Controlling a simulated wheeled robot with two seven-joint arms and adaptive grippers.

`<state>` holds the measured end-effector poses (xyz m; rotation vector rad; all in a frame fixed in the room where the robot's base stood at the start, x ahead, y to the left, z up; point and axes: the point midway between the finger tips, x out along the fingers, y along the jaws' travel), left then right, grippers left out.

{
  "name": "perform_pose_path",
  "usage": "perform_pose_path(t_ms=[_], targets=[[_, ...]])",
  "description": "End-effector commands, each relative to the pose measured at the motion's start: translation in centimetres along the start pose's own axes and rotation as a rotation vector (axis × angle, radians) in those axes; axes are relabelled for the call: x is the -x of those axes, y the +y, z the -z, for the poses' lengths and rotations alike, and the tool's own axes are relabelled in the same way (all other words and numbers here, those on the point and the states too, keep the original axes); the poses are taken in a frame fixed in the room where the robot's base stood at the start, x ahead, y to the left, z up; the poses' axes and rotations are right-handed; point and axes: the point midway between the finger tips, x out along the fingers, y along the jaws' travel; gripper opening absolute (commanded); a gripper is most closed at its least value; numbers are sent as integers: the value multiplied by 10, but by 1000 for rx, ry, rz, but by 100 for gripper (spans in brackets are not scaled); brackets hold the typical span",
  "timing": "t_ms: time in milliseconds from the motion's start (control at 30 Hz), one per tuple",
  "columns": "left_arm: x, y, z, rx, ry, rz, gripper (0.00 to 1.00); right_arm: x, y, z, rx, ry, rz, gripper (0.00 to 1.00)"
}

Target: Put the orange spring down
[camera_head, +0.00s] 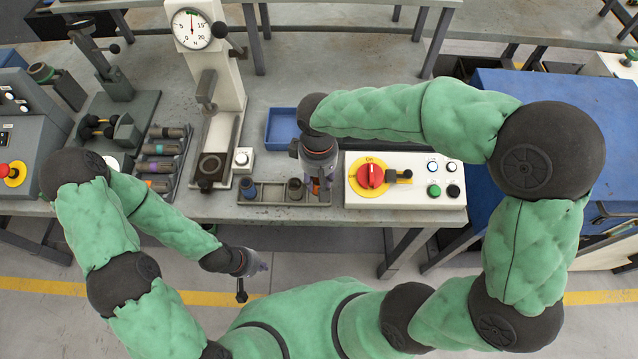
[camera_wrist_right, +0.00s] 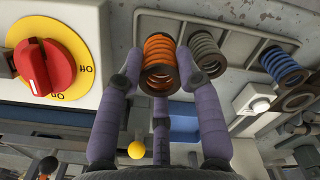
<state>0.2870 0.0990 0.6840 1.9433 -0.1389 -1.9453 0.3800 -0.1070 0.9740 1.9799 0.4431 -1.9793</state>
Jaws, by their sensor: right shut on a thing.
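The orange spring (camera_wrist_right: 160,62) is between the fingers of my right gripper (camera_wrist_right: 160,75) in the right wrist view. The fingers touch its sides. In the head view my right gripper (camera_head: 321,184) is over the right end of the grey spring rack (camera_head: 270,202), and the arm mostly hides the spring. The spring lines up with the rack's end place; I cannot tell whether it rests there. A grey spring (camera_wrist_right: 207,53) and a blue spring (camera_wrist_right: 282,66) stand in the rack beside it. My left gripper (camera_head: 257,265) hangs in front of the bench, away from the rack; its fingers are unclear.
A control box (camera_head: 398,202) with a red rotary switch stands close right of the rack. A blue tray (camera_head: 283,143) lies behind it. The press (camera_head: 214,110) with its dial stands left. A holder (camera_head: 185,150) with several coloured-banded cylinders is further left.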

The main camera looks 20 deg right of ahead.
Motion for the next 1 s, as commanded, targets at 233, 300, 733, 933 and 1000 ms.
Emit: perform_pose_path(t_ms=[233,300,733,933,1000], targets=[[-11,-4,0,0,0,0,0,-34,5,2,0,-2,0,0],[-12,-4,0,0,0,0,0,-38,5,2,0,-1,0,0],[-12,-4,0,0,0,0,0,-40,4,2,0,-1,0,50],[-12,-4,0,0,0,0,0,-40,4,2,0,-1,0,59],[-12,-4,0,0,0,0,0,-40,4,2,0,-1,0,59]])
